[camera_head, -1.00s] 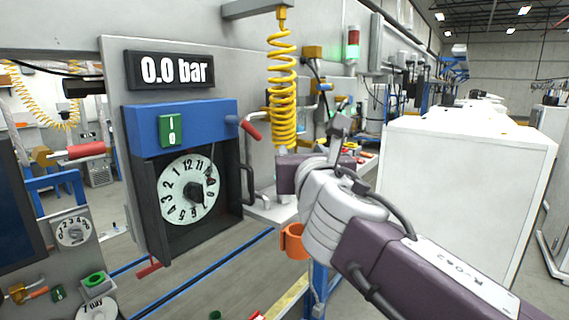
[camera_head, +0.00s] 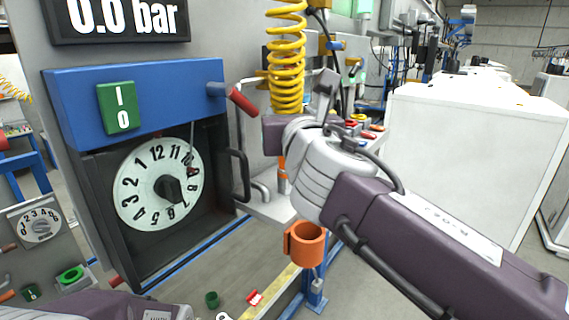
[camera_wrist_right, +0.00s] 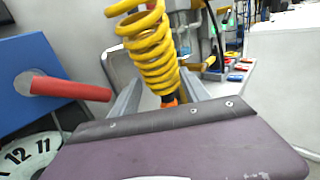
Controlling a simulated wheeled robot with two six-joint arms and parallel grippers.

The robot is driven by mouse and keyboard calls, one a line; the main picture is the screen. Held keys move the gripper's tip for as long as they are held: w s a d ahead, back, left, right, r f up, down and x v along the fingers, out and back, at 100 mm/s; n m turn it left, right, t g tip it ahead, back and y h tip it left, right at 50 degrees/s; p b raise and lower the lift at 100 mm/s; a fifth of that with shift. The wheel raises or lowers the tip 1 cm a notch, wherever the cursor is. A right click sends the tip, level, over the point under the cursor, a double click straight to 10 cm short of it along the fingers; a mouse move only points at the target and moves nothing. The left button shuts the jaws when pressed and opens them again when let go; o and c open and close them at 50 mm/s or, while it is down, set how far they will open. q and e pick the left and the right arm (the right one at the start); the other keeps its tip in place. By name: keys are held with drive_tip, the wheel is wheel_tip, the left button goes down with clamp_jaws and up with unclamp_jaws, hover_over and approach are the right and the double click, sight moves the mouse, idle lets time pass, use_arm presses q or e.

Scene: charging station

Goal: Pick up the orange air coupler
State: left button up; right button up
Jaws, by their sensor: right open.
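The orange air coupler (camera_head: 282,170) hangs at the lower end of the yellow coiled hose (camera_head: 287,60); my right gripper partly hides it in the head view. My right gripper (camera_head: 281,134) is in front of the hose's lower end. In the right wrist view its two grey fingers (camera_wrist_right: 160,93) are spread apart, and the orange top of the coupler (camera_wrist_right: 169,101) shows between them, below a black fitting. The coupler's lower part is hidden behind the purple gripper body there. I cannot tell how deep it sits between the fingers. My left gripper is out of view.
A red-handled lever (camera_head: 243,100) and a dial panel (camera_head: 158,183) are left of the hose. An orange cup-shaped holder (camera_head: 307,246) is below my right wrist. A white cabinet (camera_head: 465,160) stands at the right. A shelf with small coloured items (camera_wrist_right: 238,72) is behind.

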drive_tip(key=f, duration=0.1)
drive_tip(key=b, duration=0.6)
hover_over(287, 174)
wheel_tip(287, 174, down, 7)
drive_tip(key=shift+s, duration=0.15)
drive_tip(key=shift+w+f, duration=0.1)
drive_tip(key=shift+w, duration=0.1)
drive_tip(key=w, duration=0.1)
drive_tip(key=w+p, duration=0.1)
drive_tip(key=w, duration=0.1)
drive_tip(key=w+p, duration=0.1)
drive_tip(key=w, duration=0.1)
drive_tip(key=shift+w+a+r, duration=0.1)
drive_tip(key=shift+a+r, duration=0.1)
drive_tip(key=shift+a, duration=0.1)
drive_tip(key=shift+r, duration=0.1)
clamp_jaws()
